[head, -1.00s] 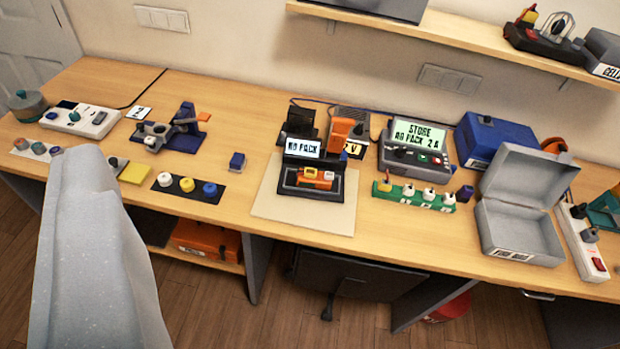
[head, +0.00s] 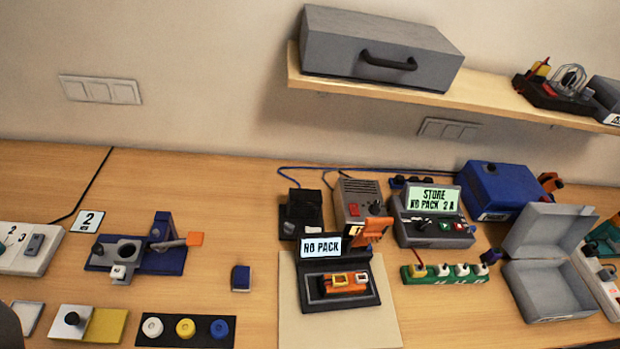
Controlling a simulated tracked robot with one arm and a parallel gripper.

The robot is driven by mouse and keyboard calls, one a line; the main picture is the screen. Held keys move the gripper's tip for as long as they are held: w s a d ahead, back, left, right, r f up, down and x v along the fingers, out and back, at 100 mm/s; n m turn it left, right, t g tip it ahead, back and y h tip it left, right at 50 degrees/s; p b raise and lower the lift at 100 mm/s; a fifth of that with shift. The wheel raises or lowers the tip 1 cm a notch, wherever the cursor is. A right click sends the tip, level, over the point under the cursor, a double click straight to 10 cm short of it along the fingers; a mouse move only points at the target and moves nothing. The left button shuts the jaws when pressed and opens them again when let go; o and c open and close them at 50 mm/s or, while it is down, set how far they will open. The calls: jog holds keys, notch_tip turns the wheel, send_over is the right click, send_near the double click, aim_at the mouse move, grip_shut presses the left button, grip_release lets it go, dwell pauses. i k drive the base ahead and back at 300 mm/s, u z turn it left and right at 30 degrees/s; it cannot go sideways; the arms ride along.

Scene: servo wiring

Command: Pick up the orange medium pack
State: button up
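An orange block (head: 346,285) with a yellow and a white square top fitting lies in the dark tray of a stand (head: 311,292), whose screen reads "NO PACK". A second orange piece (head: 374,229) stands behind that screen, against the grey box with a red switch (head: 352,205). Another orange thing (head: 549,182) shows partly behind the blue box at the right. I cannot tell from any label which of these is the medium pack. My gripper is not in view, so its hold is hidden.
A console (head: 432,216) reads "STORE NO PACK 2 A". A green strip (head: 447,275) with white knobs lies before it, beside an open grey case (head: 549,289). A blue fixture (head: 167,260) stands left. A shelf (head: 480,108) overhangs the bench.

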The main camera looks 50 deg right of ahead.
aim_at(343, 284)
jog(key=u, duration=0.25)
jog(key=i, duration=0.2)
jog(key=z, duration=2.05)
jog(key=k, duration=0.6)
jog(key=z, duration=0.2)
jog(key=i, duration=0.6)
jog(key=u, duration=0.1)
